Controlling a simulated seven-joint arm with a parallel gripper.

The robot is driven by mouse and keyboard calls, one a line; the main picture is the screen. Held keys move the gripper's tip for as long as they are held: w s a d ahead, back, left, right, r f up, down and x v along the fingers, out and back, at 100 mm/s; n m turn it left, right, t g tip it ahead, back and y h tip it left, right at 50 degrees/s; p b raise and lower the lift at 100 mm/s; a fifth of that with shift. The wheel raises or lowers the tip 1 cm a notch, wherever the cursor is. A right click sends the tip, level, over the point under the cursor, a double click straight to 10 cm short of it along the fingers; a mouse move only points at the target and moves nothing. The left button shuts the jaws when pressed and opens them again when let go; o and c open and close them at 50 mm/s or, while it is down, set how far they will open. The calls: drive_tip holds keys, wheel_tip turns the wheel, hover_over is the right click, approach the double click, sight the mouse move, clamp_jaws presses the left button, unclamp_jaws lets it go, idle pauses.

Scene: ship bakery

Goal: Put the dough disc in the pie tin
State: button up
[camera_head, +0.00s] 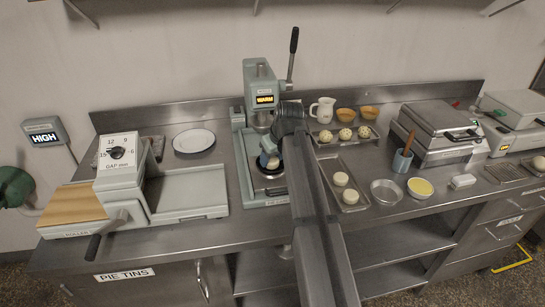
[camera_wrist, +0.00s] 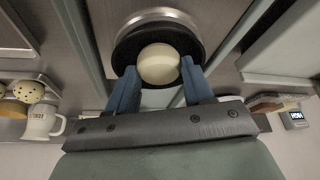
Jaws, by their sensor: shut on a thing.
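My gripper (camera_wrist: 159,72) has its two blue fingers closed on the sides of a pale, rounded dough piece (camera_wrist: 158,62). The piece looks more like a ball than a flat disc. It is over the dark round plate (camera_wrist: 124,50) of the press (camera_head: 259,85), whose display reads WARM. I cannot tell whether the dough touches the plate. In the head view, the gripper (camera_head: 270,158) is under the press head and my arm hides part of the plate. A round, shallow metal tin (camera_head: 385,192) stands empty on the counter to the right of my arm.
A tray (camera_head: 361,203) with two dough balls lies right of my arm. Near the tin are a bowl of yellow filling (camera_head: 420,187) and a blue-grey cup with a utensil (camera_head: 402,161). A white jug (camera_head: 323,110) stands behind. The sheeter (camera_head: 125,190) is at left.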

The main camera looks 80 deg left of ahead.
drive_tip(key=shift+f, duration=0.1)
drive_tip(key=o, duration=0.8)
drive_tip(key=shift+c, duration=0.2)
drive_tip(key=v, duration=1.2)
drive_tip(key=shift+w, duration=0.1)
